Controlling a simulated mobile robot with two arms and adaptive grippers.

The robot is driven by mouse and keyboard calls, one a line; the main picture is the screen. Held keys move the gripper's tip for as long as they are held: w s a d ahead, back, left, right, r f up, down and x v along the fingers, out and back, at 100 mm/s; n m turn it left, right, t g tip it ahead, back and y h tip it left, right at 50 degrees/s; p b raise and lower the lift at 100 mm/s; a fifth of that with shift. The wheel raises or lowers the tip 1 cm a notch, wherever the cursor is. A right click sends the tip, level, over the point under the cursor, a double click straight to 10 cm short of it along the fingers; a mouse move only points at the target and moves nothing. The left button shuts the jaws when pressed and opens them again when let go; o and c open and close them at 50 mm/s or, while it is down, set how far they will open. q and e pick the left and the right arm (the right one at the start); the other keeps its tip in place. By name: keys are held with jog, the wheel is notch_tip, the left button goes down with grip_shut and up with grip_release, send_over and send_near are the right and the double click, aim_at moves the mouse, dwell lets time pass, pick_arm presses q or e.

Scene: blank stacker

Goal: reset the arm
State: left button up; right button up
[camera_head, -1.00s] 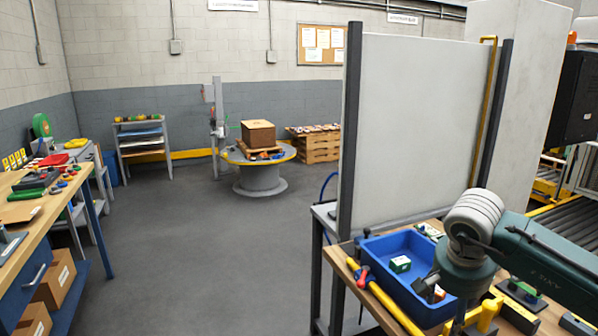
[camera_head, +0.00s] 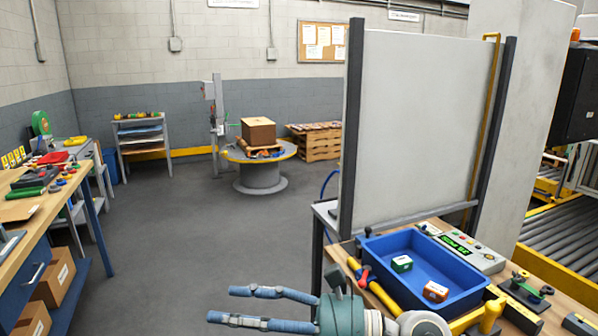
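My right gripper (camera_head: 222,304) is at the bottom middle of the head view, pointing left. Its two blue-grey fingers are spread apart with nothing between them. It is left of the workbench, over the grey floor in the picture. The arm behind it is mostly cut off by the bottom edge. My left gripper is not in view.
A blue tray (camera_head: 389,239) on the right workbench holds a green-and-white block (camera_head: 402,263) and an orange-and-white block (camera_head: 435,291). A yellow-handled tool (camera_head: 385,299) lies beside it. A tall grey panel (camera_head: 415,130) stands behind. The middle floor is open.

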jog(key=w+d+r+m+t+y, duration=0.35)
jog(key=r+m+t, duration=0.5)
jog(key=m, duration=0.35)
jog(key=w+d+f+m+t+h, duration=0.25)
jog(key=d+m+t+h, duration=0.25)
jog(key=m, duration=0.3)
jog(key=w+d+f+m+t+h, duration=0.1)
jog(key=w+d+m+t+h, duration=0.35)
jog(key=m, duration=0.45)
jog(key=s+d+f+m+g+h, duration=0.2)
jog(key=d+f+m+g+h, duration=0.1)
jog(key=d+f+m+h, duration=0.55)
jog(key=s+d+f+m+g+h, duration=0.1)
jog(key=d+f+m+g+h, duration=0.15)
jog(key=d+f+m, duration=0.7)
jog(key=s+a+f+m+g, duration=0.1)
jog(key=s+f+m+g, duration=0.8)
jog(key=s+f, duration=1.55)
jog(key=s+f+n+g, duration=0.2)
jog(key=f, duration=1.1)
jog(key=s+f+n+g, duration=0.1)
jog(key=s+f+g, duration=0.1)
jog(key=f, duration=1)
jog(key=s+d+f, duration=0.2)
jog(key=s+f, duration=1.3)
jog(key=s, duration=0.1)
jog(key=shift+s+d+f+g+h, duration=0.2)
jog(key=shift+d+f+g+h, duration=0.1)
jog(key=shift+d+g, duration=0.15)
